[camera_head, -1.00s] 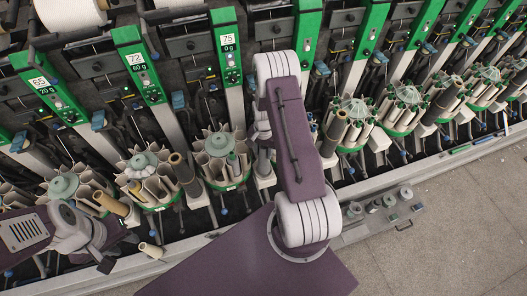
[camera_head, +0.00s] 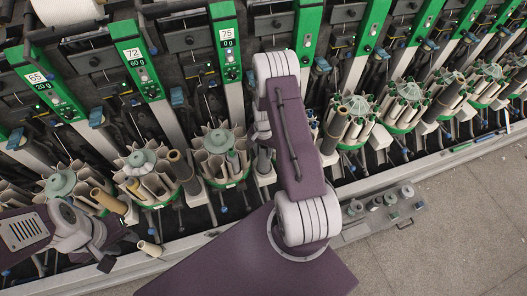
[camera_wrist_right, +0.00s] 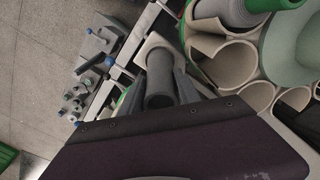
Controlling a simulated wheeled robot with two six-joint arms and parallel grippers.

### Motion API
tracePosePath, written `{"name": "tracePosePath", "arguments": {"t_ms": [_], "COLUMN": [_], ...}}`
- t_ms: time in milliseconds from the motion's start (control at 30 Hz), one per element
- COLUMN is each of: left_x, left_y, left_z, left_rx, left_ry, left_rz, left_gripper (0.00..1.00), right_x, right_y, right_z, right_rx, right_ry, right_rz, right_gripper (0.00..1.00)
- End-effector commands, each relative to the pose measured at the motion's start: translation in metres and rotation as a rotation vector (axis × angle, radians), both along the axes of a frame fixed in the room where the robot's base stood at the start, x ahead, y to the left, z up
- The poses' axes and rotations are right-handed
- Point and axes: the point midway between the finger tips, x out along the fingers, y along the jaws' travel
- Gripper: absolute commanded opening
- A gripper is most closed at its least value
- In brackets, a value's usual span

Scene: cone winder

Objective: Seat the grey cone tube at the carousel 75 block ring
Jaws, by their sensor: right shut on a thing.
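The grey cone tube (camera_wrist_right: 160,90) is held between the grey fingers of my right gripper (camera_wrist_right: 160,97). It is over a pale square block (camera_wrist_right: 153,42) beside the carousel; whether it is in the ring cannot be told. In the head view the tube (camera_head: 263,160) shows just left of my right arm, above the block (camera_head: 265,181), and my arm hides the right gripper. Carousel 75 (camera_head: 220,140), with its green-grey hub, stands left of the tube, below the panel reading 75. My left gripper (camera_head: 120,251) is open and empty at the lower left.
Another carousel (camera_head: 141,158) and a dark tube (camera_head: 184,170) stand left of carousel 75. A grey tray with round parts (camera_head: 376,207) is at the right. The floor at lower right is clear.

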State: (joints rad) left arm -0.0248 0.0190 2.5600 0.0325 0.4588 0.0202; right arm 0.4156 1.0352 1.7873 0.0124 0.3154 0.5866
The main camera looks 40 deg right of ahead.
Motion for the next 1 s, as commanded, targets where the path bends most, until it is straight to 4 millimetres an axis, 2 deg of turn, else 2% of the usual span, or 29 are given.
{"name": "tracePosePath", "arguments": {"t_ms": [33,100,133,433,533,900,1000], "left_x": [0.000,0.000,0.000,0.000,0.000,0.000,0.000], "left_y": [0.000,0.000,0.000,0.000,0.000,0.000,0.000], "left_z": [0.000,0.000,0.000,0.000,-0.002,-0.011,-0.012], "left_rx": [0.000,0.000,0.000,0.000,0.000,0.000,0.000], "left_ry": [0.000,0.000,0.000,0.000,0.000,0.000,0.000], "left_rz": [0.000,0.000,0.000,0.000,0.000,0.000,0.000], "left_gripper": [0.36,0.36,0.36,0.36,0.36,0.36,0.36], "right_x": [0.000,0.000,0.000,0.000,0.001,0.001,0.000], "right_y": [0.000,0.000,0.000,0.000,0.000,-0.001,-0.001], "right_z": [0.000,0.000,0.000,0.001,0.008,0.071,0.083], "right_rx": [0.000,0.000,0.000,0.000,-0.001,-0.002,-0.001], "right_ry": [0.000,0.000,0.000,0.000,-0.002,-0.004,-0.002], "right_rz": [0.000,0.000,0.000,0.000,0.000,0.000,0.000], "right_gripper": [0.41,0.61,0.64,0.64,0.64,0.64,0.64]}}
